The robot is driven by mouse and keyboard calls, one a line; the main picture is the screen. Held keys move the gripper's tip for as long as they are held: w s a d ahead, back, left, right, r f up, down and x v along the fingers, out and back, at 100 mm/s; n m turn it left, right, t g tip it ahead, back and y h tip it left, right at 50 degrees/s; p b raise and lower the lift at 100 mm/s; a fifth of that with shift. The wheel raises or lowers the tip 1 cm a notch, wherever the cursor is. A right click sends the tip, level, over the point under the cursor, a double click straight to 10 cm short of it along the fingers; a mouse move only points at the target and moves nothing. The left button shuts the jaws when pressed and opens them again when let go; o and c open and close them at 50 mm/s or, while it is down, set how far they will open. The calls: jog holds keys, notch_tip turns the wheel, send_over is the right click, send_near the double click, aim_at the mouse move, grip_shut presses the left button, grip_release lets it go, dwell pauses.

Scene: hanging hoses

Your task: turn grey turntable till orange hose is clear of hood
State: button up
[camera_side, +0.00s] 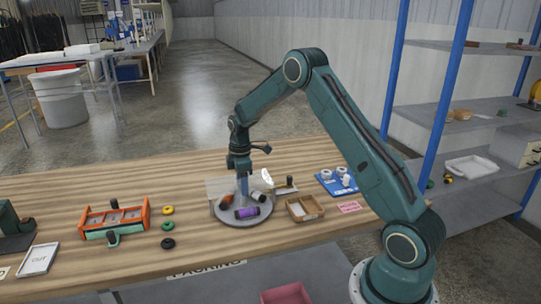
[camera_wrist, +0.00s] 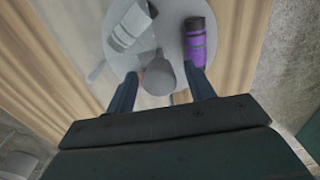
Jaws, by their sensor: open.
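The grey turntable (camera_side: 243,217) is a round disc on the wooden bench. My gripper (camera_side: 242,174) points down over the disc. In the wrist view its open fingers (camera_wrist: 163,84) are either side of a grey rounded knob (camera_wrist: 158,76); contact is unclear.
A wooden tray (camera_side: 304,208) and blue board (camera_side: 337,183) are right. Coloured rings (camera_side: 168,226) and an orange-ended rack (camera_side: 114,217) are left.

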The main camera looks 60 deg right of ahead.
grip_shut()
jog(key=shift+n, duration=2.4)
jog(key=shift+r+n, duration=0.1)
jog(key=shift+n, duration=7.7)
